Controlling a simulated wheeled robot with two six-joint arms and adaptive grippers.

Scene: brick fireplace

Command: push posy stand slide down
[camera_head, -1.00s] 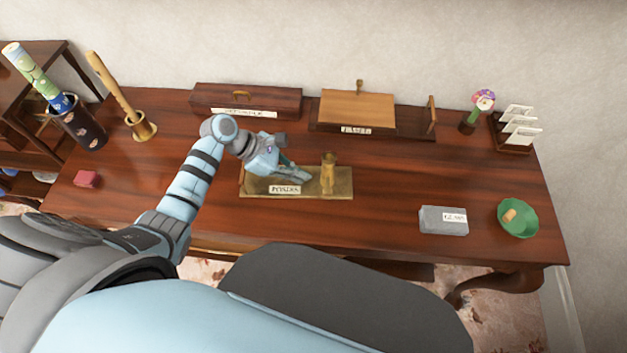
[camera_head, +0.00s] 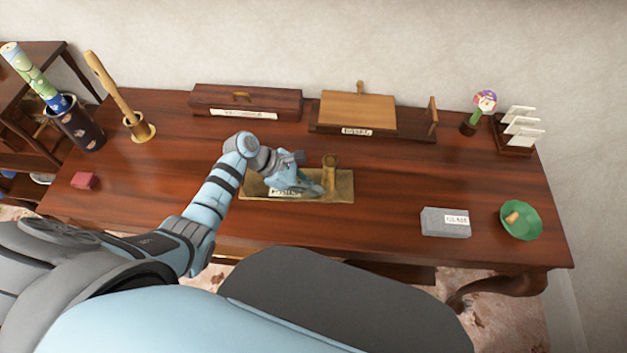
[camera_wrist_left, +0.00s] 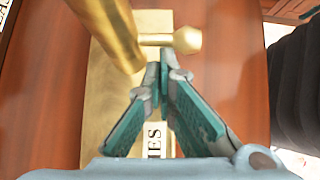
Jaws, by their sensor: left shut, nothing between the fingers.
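The posy stand is a brass base plate (camera_head: 341,190) with an upright brass post (camera_head: 330,161), in the middle of the table. Its label, partly covered by my left gripper, lies at the front of the plate. In the left wrist view the post (camera_wrist_left: 118,30) is close up, and a brass side knob (camera_wrist_left: 186,40) on a short rod sticks out to its right. My left gripper (camera_head: 318,189) is shut and empty, low over the plate beside the post. In the wrist view its fingertips (camera_wrist_left: 163,66) sit just below the knob's rod; contact is unclear. My right gripper is out of view.
The dark wood table (camera_head: 390,185) holds a grey block (camera_head: 434,222) and green dish (camera_head: 522,220) at right. A long box (camera_head: 246,100), a box with a light wooden lid (camera_head: 357,109) and a card rack (camera_head: 514,148) line the back. A red block (camera_head: 85,180) lies left.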

